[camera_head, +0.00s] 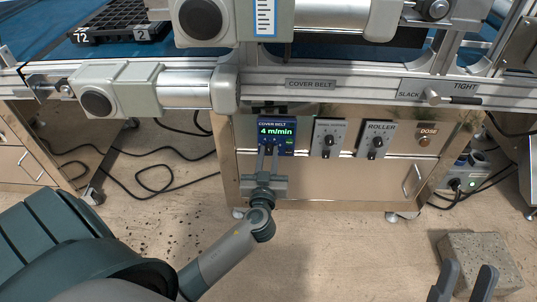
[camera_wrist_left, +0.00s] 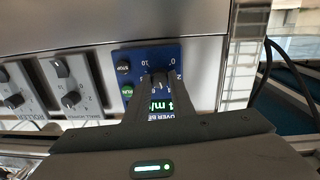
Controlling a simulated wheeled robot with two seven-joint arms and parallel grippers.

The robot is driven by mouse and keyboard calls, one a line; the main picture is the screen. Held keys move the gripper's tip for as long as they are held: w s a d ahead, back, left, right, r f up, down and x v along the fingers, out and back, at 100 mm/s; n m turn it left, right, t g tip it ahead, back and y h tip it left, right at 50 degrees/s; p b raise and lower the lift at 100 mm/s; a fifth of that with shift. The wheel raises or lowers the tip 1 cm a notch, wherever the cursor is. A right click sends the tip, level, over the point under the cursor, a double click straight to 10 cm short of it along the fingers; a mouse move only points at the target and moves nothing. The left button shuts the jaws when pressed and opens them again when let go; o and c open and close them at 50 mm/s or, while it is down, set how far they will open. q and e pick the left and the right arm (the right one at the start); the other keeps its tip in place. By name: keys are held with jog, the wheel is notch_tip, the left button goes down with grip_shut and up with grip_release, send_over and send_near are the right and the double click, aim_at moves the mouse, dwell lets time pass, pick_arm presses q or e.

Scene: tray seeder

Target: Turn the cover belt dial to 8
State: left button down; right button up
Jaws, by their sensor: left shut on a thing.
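The blue cover belt panel (camera_head: 290,145) is on the front of the steel cabinet, with a green display (camera_head: 275,131) reading 4 m/min. It also shows in the left wrist view (camera_wrist_left: 172,53), turned about, with scale numbers around a black dial (camera_wrist_left: 157,80). My left gripper (camera_head: 268,150) is at the panel below the display. In the left wrist view its fingers (camera_wrist_left: 158,88) are shut on the dial and partly hide it and the display. The dial's exact pointer position is hard to read. My right gripper (camera_head: 464,280) is open and empty at the lower right, away from the cabinet.
Stop (camera_wrist_left: 124,67) and green run (camera_wrist_left: 127,90) buttons sit close beside the dial. Two other dials, one labelled ROLLER (camera_head: 376,140), and a DOSE button (camera_head: 427,137) are to the right. A conveyor rail (camera_head: 310,84) runs above. A concrete block (camera_head: 468,246) stands on the floor.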

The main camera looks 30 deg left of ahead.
pick_arm(q)
jog(key=m+p, duration=0.1)
jog(key=m, duration=0.2)
jog(key=shift+r, duration=0.1)
jog(key=m+p, duration=0.1)
jog(key=m, duration=0.2)
jog(key=shift+d+m, duration=0.1)
jog(key=shift+m, duration=0.3)
jog(key=m+p, duration=0.1)
jog(key=m, duration=0.1)
jog(key=shift+w+m+g, duration=0.1)
jog(key=shift+m+g, duration=0.2)
jog(key=m+p, duration=0.2)
jog(key=m, duration=0.4)
jog(key=shift+d+m+y, duration=0.1)
jog(key=shift+m+y, duration=0.2)
jog(key=shift+m, duration=0.1)
jog(key=shift+m+p, duration=0.4)
jog(key=shift+m, duration=0.7)
pick_arm(e)
jog(key=w+a+f+g+h, duration=0.1)
jog(key=f+g, duration=0.4)
jog(key=f, duration=0.3)
jog(key=w+a+f+g+h, duration=0.1)
jog(key=w+f+g+h, duration=0.1)
jog(key=f+g, duration=0.3)
jog(key=shift+w+f+g, duration=0.25)
jog(key=shift+f+g, duration=0.15)
jog(key=shift+f, duration=1.45)
jog(key=shift+a, duration=0.1)
